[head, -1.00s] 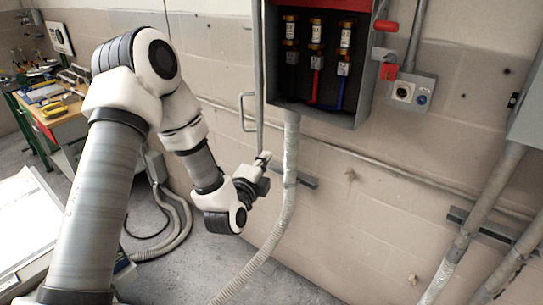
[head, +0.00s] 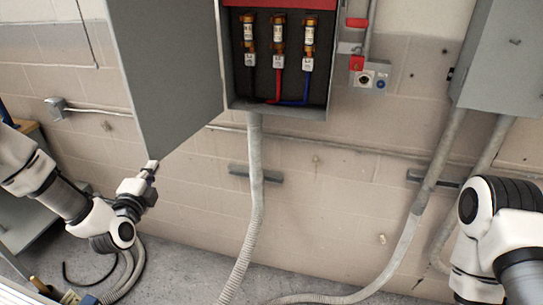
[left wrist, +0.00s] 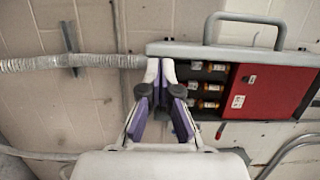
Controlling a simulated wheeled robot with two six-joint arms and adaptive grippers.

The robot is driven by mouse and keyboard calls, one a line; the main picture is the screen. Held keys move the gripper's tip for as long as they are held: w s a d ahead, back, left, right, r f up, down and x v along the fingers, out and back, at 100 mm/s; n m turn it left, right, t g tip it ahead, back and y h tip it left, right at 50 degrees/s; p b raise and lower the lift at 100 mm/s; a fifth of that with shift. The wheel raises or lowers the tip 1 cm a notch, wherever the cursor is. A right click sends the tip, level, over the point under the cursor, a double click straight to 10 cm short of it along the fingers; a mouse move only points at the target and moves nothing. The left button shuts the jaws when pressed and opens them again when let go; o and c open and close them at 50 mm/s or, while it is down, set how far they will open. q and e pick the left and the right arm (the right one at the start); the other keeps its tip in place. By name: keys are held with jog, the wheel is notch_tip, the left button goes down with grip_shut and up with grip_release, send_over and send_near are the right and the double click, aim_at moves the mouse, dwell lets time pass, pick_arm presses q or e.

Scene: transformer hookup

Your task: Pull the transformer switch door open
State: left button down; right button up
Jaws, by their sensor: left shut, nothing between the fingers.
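The transformer switch door (head: 172,75) is a grey panel standing wide open to the left of its box (head: 320,114). In the left wrist view the door (left wrist: 225,52) shows nearly edge-on, with its bar handle (left wrist: 245,24) on the far side. My left gripper (head: 152,168) is at the door's lower edge in the head view, and its shut fingers (left wrist: 160,66) are empty. Its tips overlap one end of the door edge in the left wrist view; I cannot tell whether they touch. My right arm shows at the lower right, but its gripper is out of frame.
Fuses (head: 279,40) with black, red and blue wires sit inside the box. A conduit (head: 252,200) runs down from it. A red lever (head: 357,22) and socket plate (head: 374,80) are on its right. Another grey cabinet (head: 505,55) hangs farther right.

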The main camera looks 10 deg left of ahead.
pick_arm(q)
jog(key=shift+w+a, duration=0.2)
jog(key=shift+a, duration=0.65)
pick_arm(e)
jog(key=shift+a+r, duration=0.3)
pick_arm(q)
jog(key=shift+d, duration=0.15)
pick_arm(e)
jog(key=shift+d, duration=0.1)
